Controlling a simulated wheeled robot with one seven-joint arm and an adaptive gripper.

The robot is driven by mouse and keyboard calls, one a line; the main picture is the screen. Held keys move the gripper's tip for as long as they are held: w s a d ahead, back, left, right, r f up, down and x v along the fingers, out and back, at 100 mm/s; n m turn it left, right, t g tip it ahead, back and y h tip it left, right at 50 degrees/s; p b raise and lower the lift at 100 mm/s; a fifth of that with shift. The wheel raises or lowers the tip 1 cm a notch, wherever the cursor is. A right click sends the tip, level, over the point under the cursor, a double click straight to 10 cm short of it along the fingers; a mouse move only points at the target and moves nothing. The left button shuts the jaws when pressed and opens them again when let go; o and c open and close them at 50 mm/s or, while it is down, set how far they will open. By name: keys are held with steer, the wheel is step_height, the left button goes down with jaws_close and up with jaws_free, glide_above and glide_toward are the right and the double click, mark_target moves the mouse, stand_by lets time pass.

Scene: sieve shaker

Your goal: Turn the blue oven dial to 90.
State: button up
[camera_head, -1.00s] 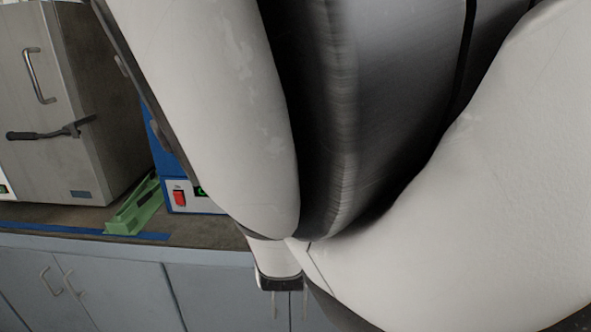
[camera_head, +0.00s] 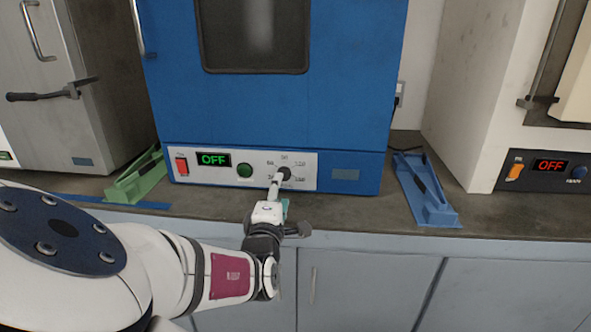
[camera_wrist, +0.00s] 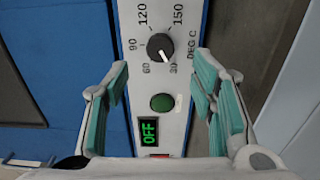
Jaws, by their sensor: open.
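The blue oven (camera_head: 280,110) stands on the bench with a white control panel (camera_head: 210,175) below its door. Its black dial (camera_head: 285,174) is at the right part of the panel. In the wrist view the dial (camera_wrist: 160,46) shows a white pointer line toward the 30 mark. The 90 label (camera_wrist: 133,45) is on the left of the dial. My gripper (camera_wrist: 161,66) is open, its teal-padded fingers on either side of the panel strip, apart from the dial. In the head view my gripper (camera_head: 277,184) is just in front of the dial, partly covering the labels.
The panel also has a red switch (camera_head: 181,166), an OFF display (camera_head: 213,159) and a green button (camera_head: 245,170). A green holder (camera_head: 136,180) and a blue holder (camera_head: 425,190) flank the oven. A steel oven (camera_head: 90,110) and a white appliance (camera_head: 470,100) stand farther out.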

mark_target(284, 174)
steer(key=w+b, duration=0.1)
steer(key=w, duration=0.6)
steer(key=shift+w+d+b, duration=0.15)
steer(key=shift+w+b, duration=0.15)
steer(key=shift+w, duration=0.05)
steer(key=c, duration=1.1)
